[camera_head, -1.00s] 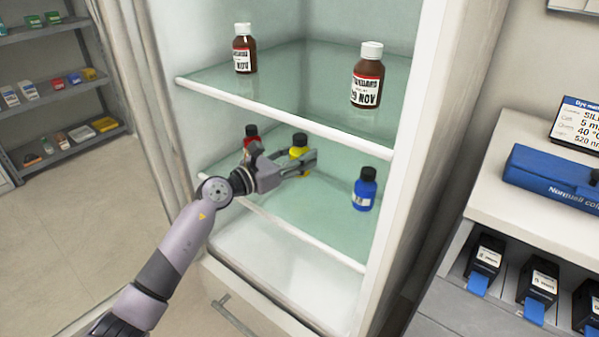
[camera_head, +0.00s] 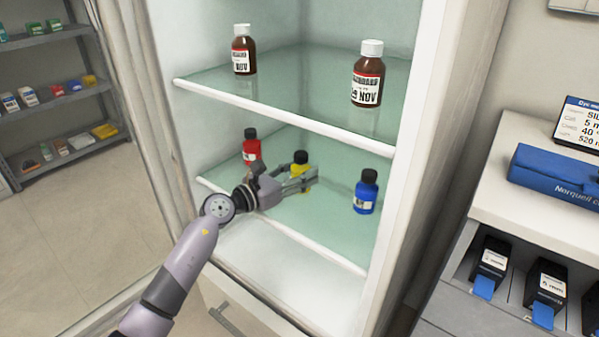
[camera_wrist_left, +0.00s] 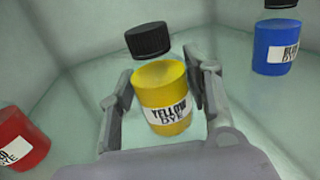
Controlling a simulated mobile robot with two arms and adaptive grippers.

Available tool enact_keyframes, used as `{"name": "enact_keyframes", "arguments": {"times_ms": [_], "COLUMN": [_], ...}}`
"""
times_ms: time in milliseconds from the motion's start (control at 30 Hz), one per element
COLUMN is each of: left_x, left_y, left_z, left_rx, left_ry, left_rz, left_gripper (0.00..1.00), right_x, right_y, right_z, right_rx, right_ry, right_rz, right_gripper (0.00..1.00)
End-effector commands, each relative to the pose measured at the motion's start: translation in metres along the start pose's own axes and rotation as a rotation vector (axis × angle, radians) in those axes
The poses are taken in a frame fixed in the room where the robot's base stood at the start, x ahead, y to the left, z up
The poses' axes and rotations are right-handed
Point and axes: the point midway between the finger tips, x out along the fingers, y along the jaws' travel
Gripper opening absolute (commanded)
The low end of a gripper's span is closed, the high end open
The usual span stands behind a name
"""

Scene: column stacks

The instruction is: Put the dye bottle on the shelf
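The yellow dye bottle (camera_head: 301,171), with a black cap, is at the lower glass shelf (camera_head: 316,212) of the white cabinet, between a red and a blue bottle. My left gripper (camera_head: 300,180) reaches in from the left, with a finger on each side of it. My right gripper is not in view.
The red bottle (camera_head: 251,146) stands close behind the gripper, left of the yellow one. The blue bottle (camera_head: 366,193) stands to the right. Two brown bottles stand on the upper shelf (camera_head: 300,88), whose white front edge lies above my gripper.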

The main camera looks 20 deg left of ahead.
Motion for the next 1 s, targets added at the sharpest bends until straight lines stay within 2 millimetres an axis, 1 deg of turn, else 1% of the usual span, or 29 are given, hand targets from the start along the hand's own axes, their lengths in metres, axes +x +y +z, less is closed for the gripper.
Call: {"name": "enact_keyframes", "arguments": {"times_ms": [33, 200, 567, 633, 767, 1000], "left_x": [0.000, 0.000, 0.000, -0.003, -0.027, -0.081], "left_y": [0.000, 0.000, 0.000, 0.001, 0.001, 0.000], "left_z": [0.000, 0.000, 0.002, 0.003, 0.002, 0.001], "left_rx": [0.000, 0.000, 0.000, 0.000, 0.002, 0.002], "left_ry": [0.000, 0.000, 0.000, 0.001, 0.005, 0.005], "left_rz": [0.000, 0.000, 0.000, 0.001, 0.002, 0.001], "left_gripper": [0.51, 0.62, 0.63, 0.63, 0.63, 0.63], "right_x": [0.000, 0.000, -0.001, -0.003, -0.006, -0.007], "right_y": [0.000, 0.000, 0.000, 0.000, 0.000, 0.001], "right_z": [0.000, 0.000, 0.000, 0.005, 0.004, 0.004], "right_rx": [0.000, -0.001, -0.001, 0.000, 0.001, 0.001], "right_ry": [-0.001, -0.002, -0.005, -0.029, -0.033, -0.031], "right_rz": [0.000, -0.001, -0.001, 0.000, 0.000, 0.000], "right_gripper": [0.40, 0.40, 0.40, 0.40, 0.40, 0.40]}}
